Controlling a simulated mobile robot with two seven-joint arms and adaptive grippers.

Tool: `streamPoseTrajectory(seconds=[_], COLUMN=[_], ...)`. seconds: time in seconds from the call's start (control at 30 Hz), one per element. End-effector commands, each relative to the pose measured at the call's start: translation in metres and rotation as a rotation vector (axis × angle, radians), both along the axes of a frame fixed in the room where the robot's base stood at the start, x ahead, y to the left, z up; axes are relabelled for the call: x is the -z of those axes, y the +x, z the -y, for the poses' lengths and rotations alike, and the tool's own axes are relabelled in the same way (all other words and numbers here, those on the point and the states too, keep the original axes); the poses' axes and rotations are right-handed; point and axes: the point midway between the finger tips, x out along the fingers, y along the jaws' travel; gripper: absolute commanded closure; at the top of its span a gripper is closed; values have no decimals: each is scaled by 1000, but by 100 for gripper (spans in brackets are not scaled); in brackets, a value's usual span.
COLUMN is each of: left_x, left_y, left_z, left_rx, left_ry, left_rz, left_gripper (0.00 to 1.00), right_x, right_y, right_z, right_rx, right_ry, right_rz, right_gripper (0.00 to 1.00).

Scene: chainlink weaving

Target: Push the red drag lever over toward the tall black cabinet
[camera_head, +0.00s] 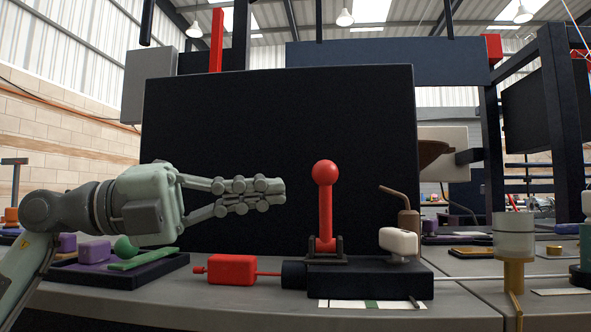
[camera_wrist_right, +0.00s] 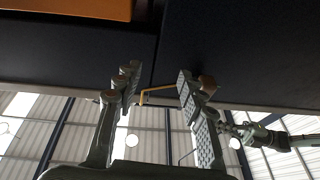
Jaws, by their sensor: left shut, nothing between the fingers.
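The red drag lever (camera_head: 325,207) has a round red knob and stands nearly upright in a dark bracket on a black base block (camera_head: 370,286). My left gripper (camera_head: 268,193) comes in from the left with its fingers closed and empty. In the picture its tips are a short way left of the lever's shaft, a little below the knob, with a visible gap. A large black panel (camera_head: 270,130) stands behind the lever; I cannot tell if it is the tall black cabinet. My right gripper (camera_wrist_right: 157,88) shows in the right wrist view with its fingers apart and nothing between them.
A red block (camera_head: 231,269) on a rod is left of the base. A white knob (camera_head: 398,242) is on the base, right of the lever. A dark tray (camera_head: 120,275) with green and purple parts is below my left gripper. A pale cylinder (camera_head: 513,237) stands at the right.

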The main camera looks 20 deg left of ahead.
Motion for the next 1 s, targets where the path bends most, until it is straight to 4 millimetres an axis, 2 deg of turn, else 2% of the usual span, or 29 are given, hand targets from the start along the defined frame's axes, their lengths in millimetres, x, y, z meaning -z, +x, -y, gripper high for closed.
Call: streamPoseTrajectory(seconds=[0.13,0.3,0.5,0.67,1.0], left_x=[-6,-12,-15,-15,-15], left_y=[11,29,43,47,47], left_z=[18,20,23,24,23], left_rx=[1,0,0,-1,-1], left_ry=[-2,-3,-3,-2,-2], left_rz=[2,2,2,1,0], left_gripper=[100,100,100,100,100], right_x=[29,61,84,91,91], right_y=[11,18,19,19,19], right_z=[7,18,28,31,31], right_rx=[21,46,66,71,71], right_ry=[-76,-143,-190,-202,-203], right_rz=[-145,-279,-377,-404,-406], right_gripper=[60,60,60,60,60])
